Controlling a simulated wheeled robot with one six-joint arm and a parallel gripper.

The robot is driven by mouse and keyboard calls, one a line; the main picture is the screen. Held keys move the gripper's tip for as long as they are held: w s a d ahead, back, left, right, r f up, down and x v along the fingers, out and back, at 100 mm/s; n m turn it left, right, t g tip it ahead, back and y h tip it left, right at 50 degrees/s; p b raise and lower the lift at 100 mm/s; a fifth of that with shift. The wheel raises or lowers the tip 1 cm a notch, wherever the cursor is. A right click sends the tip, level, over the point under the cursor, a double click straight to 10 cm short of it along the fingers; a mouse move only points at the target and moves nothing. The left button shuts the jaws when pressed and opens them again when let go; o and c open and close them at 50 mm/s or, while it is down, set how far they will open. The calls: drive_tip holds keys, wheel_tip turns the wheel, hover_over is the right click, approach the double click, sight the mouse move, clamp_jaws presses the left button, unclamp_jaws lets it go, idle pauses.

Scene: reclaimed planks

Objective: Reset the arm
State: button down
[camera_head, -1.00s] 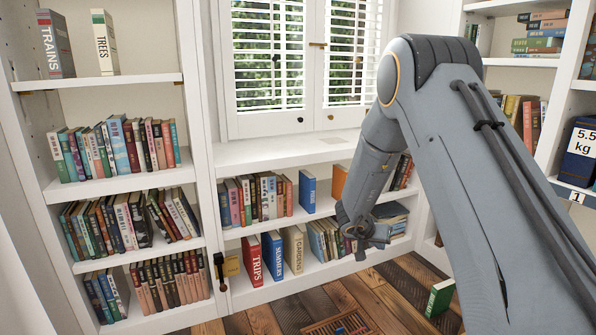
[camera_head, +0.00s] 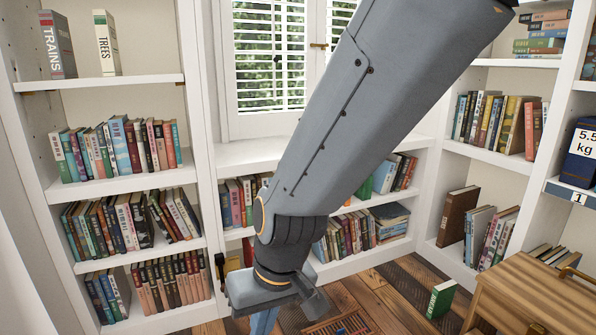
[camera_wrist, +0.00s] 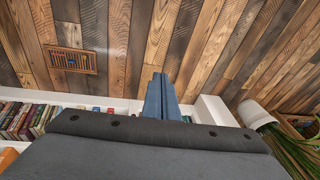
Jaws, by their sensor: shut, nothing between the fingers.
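My arm crosses the head view from the upper right down to the lower middle. My gripper (camera_head: 264,322) hangs at its end by the bottom edge of the head view, partly cut off. In the wrist view my gripper (camera_wrist: 158,95) shows its two blue-grey fingers side by side, shut, with nothing held between them. They point out over the plank floor (camera_wrist: 180,35). My arm hides part of the window and the middle of the low bookcase.
A left bookcase (camera_head: 125,187), a low bookcase under the window (camera_head: 268,60) and a right bookcase surround the floor. A green book (camera_head: 440,299) stands on the floor. The wrist view shows a floor vent (camera_wrist: 70,60) and a white plant pot (camera_wrist: 254,114).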

drive_tip(key=s+d+r+n+g+h, duration=0.1)
drive_tip(key=s+d+h, duration=0.1)
drive_tip(key=s+d, duration=0.45)
drive_tip(key=d+r+m+p, duration=0.3)
drive_tip(key=d+r+p, duration=0.6)
drive_tip(key=r+p, duration=0.4)
drive_tip(key=s+d+r+m+p, duration=0.1)
drive_tip(key=d+r+m+p, duration=0.3)
drive_tip(key=d+r+p, duration=0.6)
wheel_tip(320, 180, up, 4)
drive_tip(key=p, duration=0.6)
drive_tip(key=shift+s+d+f+h, duration=0.15)
drive_tip(key=shift+s+f+h, duration=0.1)
drive_tip(key=shift+h, duration=0.05)
